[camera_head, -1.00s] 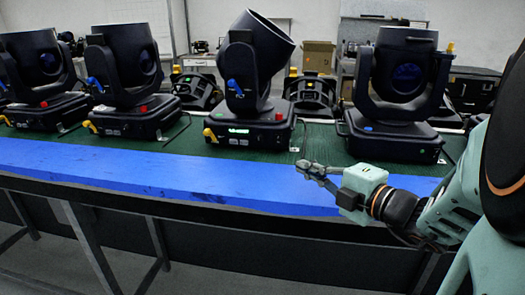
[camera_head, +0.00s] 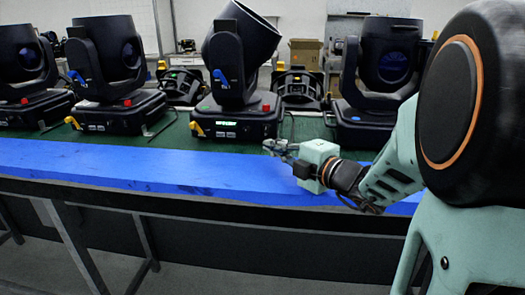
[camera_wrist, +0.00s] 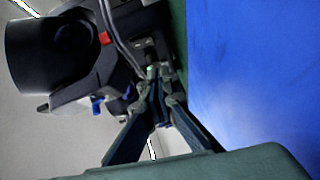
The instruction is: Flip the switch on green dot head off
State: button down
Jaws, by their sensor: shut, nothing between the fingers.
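The green dot head (camera_head: 236,112) is the black moving-head light at the middle of the table, with a small green mark and a lit display on its base. My gripper (camera_head: 268,146) is in front of and below that right end, over the table's front strip. In the wrist view my gripper (camera_wrist: 154,72) has its fingertips together and empty, near the base's edge. I cannot tell whether it touches the base.
Another head (camera_head: 362,120) with a blue dot stands to the right, partly behind my arm. Similar heads (camera_head: 118,110) stand to the left. A cable (camera_head: 290,125) hangs beside the green dot head. The blue front strip (camera_head: 120,165) is clear at left.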

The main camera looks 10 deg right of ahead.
aim_at(263, 136)
jog(key=shift+w+d+f+b, duration=0.1)
jog(key=shift+w+b, duration=0.05)
jog(key=shift+w, duration=0.65)
jog(key=shift+w+d+f+b, duration=0.1)
jog(key=shift+w+d+b, duration=0.05)
jog(key=shift+w, duration=0.7)
jog(key=shift+w+d+f+b, duration=0.1)
jog(key=shift+w+b, duration=0.05)
jog(key=shift+w, duration=0.65)
jog(key=shift+w+p, duration=0.15)
jog(key=shift+p, duration=0.25)
jog(key=shift+w+d+f, duration=0.1)
jog(key=shift+f, duration=0.15)
